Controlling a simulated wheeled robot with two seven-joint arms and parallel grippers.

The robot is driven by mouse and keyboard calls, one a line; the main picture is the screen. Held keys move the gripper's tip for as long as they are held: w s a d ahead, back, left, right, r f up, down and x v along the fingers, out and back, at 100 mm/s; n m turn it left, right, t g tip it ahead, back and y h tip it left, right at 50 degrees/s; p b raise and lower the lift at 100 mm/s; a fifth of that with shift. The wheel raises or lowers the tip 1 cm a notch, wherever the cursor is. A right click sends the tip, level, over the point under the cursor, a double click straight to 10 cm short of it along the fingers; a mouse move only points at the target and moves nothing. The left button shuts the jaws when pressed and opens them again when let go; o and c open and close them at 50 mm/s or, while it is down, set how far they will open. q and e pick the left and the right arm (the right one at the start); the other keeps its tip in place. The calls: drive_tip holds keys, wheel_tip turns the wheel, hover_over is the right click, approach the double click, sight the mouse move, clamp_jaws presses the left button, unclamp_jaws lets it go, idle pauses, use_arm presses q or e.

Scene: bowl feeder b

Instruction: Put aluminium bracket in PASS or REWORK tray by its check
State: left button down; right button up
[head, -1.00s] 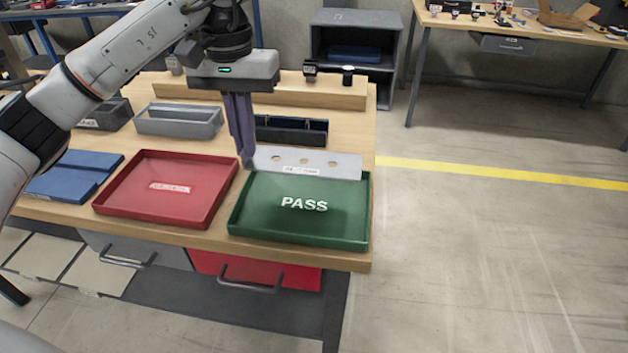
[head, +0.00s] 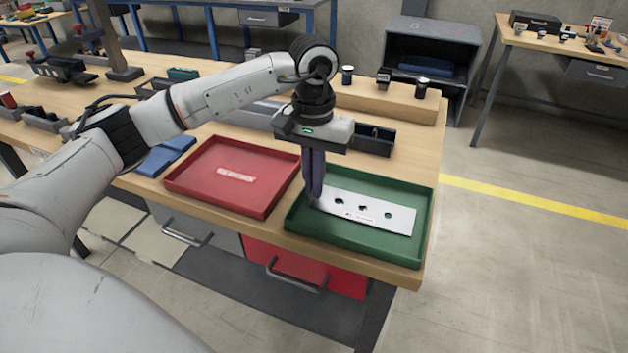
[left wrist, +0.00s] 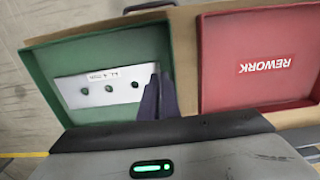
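The aluminium bracket (head: 372,212) is a pale plate with three holes and a small label along one edge. It lies within the green tray (head: 290,222), over the spot of the PASS lettering, which is hidden. I cannot tell whether it fully touches the tray floor. My left gripper (head: 315,200) points down with its fingers together at the bracket's left end. The left wrist view also shows the bracket (left wrist: 100,88) at the fingertips (left wrist: 159,80) inside the green tray (left wrist: 50,72). The red tray (head: 205,192) is empty; its REWORK label shows in the left wrist view (left wrist: 268,64). My right gripper is out of view.
The two trays stand side by side near the bench's front edge. Behind them are a dark bin (head: 374,150) and a wooden ledge (head: 395,103) holding small dark items. Drawers (head: 310,265) hang below.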

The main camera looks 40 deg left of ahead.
use_arm(q)
drive_tip(key=shift+f, duration=0.15)
drive_tip(key=c, duration=2.3)
unclamp_jaws()
drive_tip(key=shift+r, duration=0.35)
wheel_tip(320, 180, up, 12)
drive_tip(key=shift+f, duration=0.15)
